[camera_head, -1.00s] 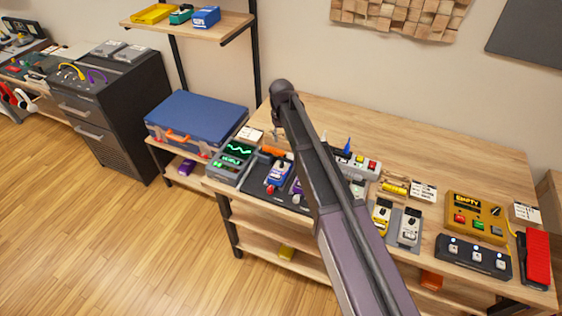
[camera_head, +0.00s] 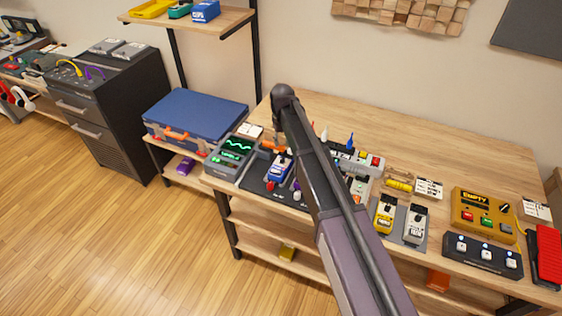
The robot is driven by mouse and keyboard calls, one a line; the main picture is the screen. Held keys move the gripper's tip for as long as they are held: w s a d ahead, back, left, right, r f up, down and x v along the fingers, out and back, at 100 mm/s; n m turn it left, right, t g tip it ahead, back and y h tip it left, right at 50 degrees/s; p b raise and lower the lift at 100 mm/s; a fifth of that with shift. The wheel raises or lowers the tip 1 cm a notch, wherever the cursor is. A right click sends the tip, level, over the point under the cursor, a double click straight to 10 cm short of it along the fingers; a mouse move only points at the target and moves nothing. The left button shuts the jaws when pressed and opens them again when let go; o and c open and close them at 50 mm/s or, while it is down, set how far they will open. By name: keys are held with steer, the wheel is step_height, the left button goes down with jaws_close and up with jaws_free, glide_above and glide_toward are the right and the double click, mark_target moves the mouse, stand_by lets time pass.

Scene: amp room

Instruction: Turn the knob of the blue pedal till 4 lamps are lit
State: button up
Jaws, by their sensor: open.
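The blue pedal (camera_head: 279,167) stands on a dark board (camera_head: 258,187) at the left part of the table, just left of my arm. Its knob and lamps are too small to make out, so I cannot tell how many are lit. My arm runs up from the bottom right to a bend above the table and covers the area right of the blue pedal. My gripper's fingers do not show; the arm hides what is behind it. I cannot see whether anything touches the knob.
A grey device with a green trace (camera_head: 240,146) stands left of the board. A blue case (camera_head: 195,116) sits on a lower stand. Right of my arm are a yellow pedal (camera_head: 385,213), a white pedal (camera_head: 415,225), a yellow box (camera_head: 484,213) and a red pedal (camera_head: 547,254).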

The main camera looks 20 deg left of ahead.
mark_target(282, 158)
steer(key=shift+f+b, duration=4.1)
steer(key=shift+f, duration=0.3)
steer(key=shift+c, duration=0.2)
